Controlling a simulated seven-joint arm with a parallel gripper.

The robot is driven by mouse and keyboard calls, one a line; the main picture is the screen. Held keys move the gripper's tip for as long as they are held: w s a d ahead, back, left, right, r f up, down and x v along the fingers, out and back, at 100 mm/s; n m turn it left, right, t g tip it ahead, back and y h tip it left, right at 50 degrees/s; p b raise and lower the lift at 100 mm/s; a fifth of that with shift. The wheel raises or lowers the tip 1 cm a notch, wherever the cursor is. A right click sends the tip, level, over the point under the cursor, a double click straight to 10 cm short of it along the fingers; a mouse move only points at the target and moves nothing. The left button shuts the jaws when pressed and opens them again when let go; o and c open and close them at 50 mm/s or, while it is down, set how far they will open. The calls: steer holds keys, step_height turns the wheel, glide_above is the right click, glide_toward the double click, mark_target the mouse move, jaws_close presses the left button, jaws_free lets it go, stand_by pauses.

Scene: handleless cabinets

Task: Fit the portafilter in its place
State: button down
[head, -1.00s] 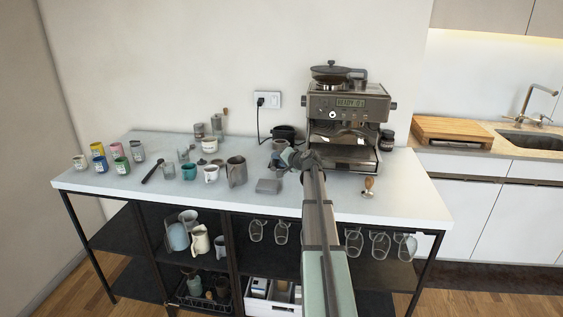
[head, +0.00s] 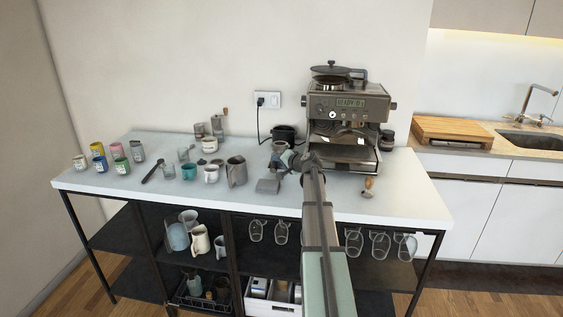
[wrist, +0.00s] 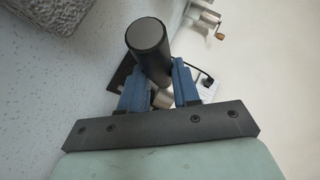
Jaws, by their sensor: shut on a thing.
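My gripper (wrist: 157,76), with blue fingers, is shut on a dark cylindrical handle, which I take to be the portafilter (wrist: 147,38). The handle's round end faces the wrist camera, and a silvery part shows behind it between the fingers. In the head view my gripper (head: 287,158) is above the counter, left of and in front of the espresso machine (head: 349,112). The portafilter's head cannot be made out there.
A grey box (head: 268,187) and a metal jug (head: 236,172) stand left of my arm. A tamper (head: 369,187) stands to the right, and a dark jar (head: 387,140) is beside the machine. Several cups and cans fill the counter's left side. The counter's (head: 412,198) right front is clear.

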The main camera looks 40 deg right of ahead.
steer(key=shift+f, duration=1.1)
stand_by(1.5)
steer(key=c, duration=0.7)
jaws_free()
steer(key=shift+c, duration=0.2)
steer(key=shift+f, duration=0.1)
steer(key=o, duration=0.7)
steer(key=shift+o, duration=0.2)
steer(key=shift+s, duration=0.1)
steer(key=shift+v, duration=4.45)
